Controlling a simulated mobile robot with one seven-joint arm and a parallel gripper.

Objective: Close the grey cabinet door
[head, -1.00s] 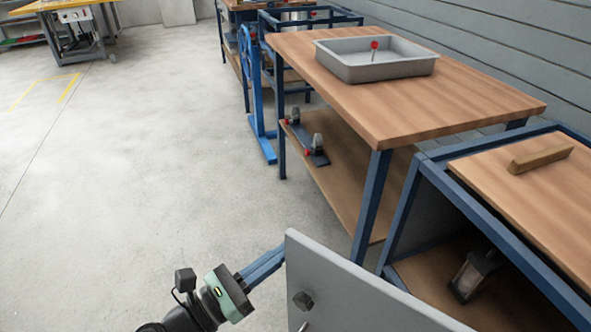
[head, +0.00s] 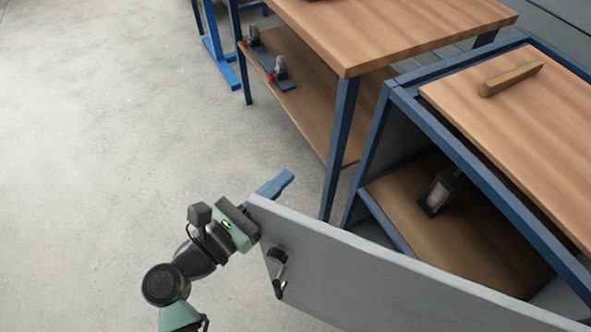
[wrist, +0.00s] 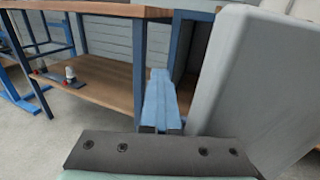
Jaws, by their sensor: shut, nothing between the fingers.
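The grey cabinet door (head: 365,270) stands open, swung out from the blue-framed cabinet (head: 440,130) at the right. A dark handle (head: 279,272) is on its outer face near the free edge. My gripper (head: 284,180) is shut and empty, its blue fingers reaching past the door's free edge at the upper left. In the wrist view my gripper (wrist: 159,85) points forward just left of the door (wrist: 245,85). I cannot tell whether it touches the door. The cabinet interior shows a wooden shelf (head: 480,255).
A dark lamp-like object (head: 440,192) stands inside the cabinet. A wooden bar (head: 511,78) lies on the cabinet top. A wooden workbench (head: 400,30) stands beyond, with clamp-like tools (head: 268,66) on its lower shelf. The concrete floor (head: 100,130) at the left is clear.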

